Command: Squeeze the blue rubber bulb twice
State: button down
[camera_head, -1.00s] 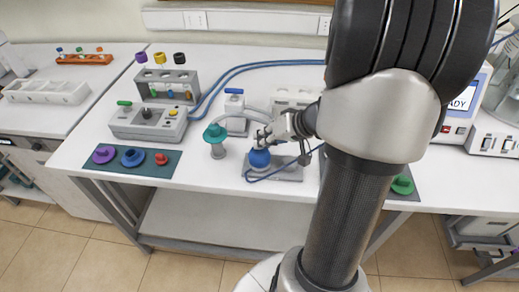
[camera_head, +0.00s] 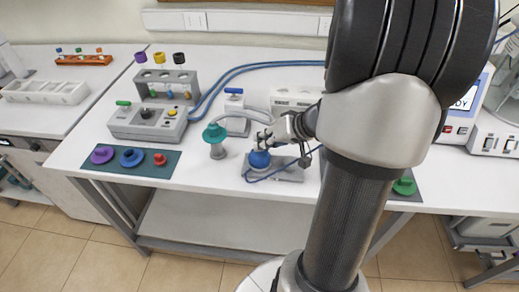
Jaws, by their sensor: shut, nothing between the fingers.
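The blue rubber bulb (camera_head: 259,159) sits on a grey base plate (camera_head: 289,174) near the front edge of the white table. A thin blue tube runs from around the bulb to the right. My gripper (camera_head: 264,140) comes in from the right and is just above the bulb, close to its top. Its fingers are small in this view and partly overlap the bulb's upper edge. The fingers are shut with nothing between them. Whether they touch the bulb I cannot tell.
A teal-topped stand (camera_head: 215,138) with a pale hose is close left of my gripper. A grey control box (camera_head: 148,121) and a dark mat (camera_head: 130,162) with coloured knobs lie further left. My arm hides much of the table's right part.

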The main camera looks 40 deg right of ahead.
jog(key=shift+f, duration=0.2)
jog(key=shift+r, duration=0.1)
jog(key=shift+r+p, duration=0.6)
jog(key=shift+r, duration=0.65)
notch_tip(320, 180, up, 5)
jog(key=p, duration=0.2)
jog(key=shift+p, duration=0.3)
dwell(0.5)
